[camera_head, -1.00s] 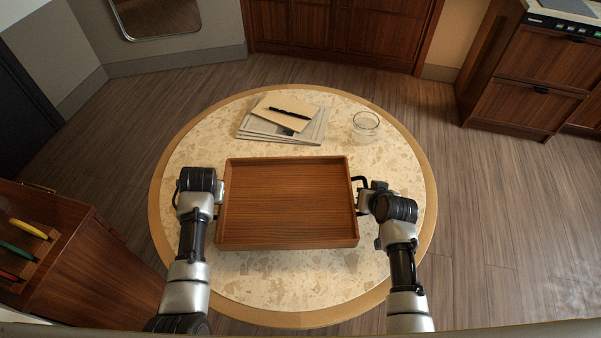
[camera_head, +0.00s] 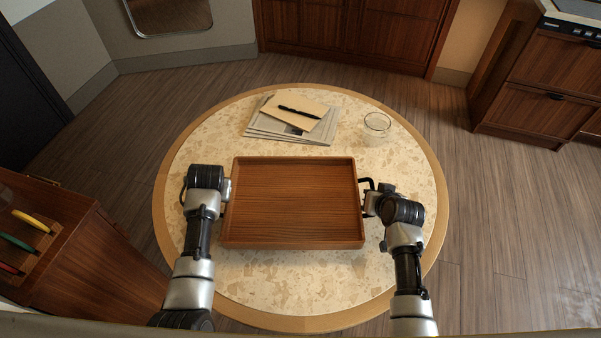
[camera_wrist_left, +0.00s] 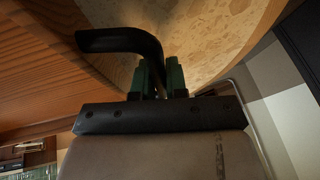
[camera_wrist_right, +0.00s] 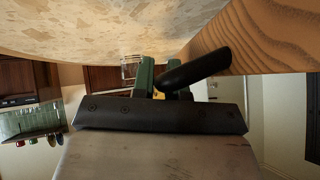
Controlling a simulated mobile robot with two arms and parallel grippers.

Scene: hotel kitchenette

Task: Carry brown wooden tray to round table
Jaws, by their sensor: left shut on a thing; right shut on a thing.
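The brown wooden tray (camera_head: 292,203) is empty and level over the round table (camera_head: 265,290), within its rim. I cannot tell whether it touches the tabletop or hangs just above it. My left gripper (camera_head: 226,190) is at the tray's left side; in the left wrist view its green-padded fingers (camera_wrist_left: 160,78) are shut on a black handle (camera_wrist_left: 125,41). My right gripper (camera_head: 372,202) is at the right side; in the right wrist view its fingers (camera_wrist_right: 158,78) are shut on the other black handle (camera_wrist_right: 198,72).
Papers (camera_head: 292,128) with an envelope and black pen lie at the table's back. A clear glass (camera_head: 377,124) stands at the back right. A wooden cabinet (camera_head: 85,240) with coloured-handled items is at left, and a counter (camera_head: 540,80) at far right. The table's front is bare.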

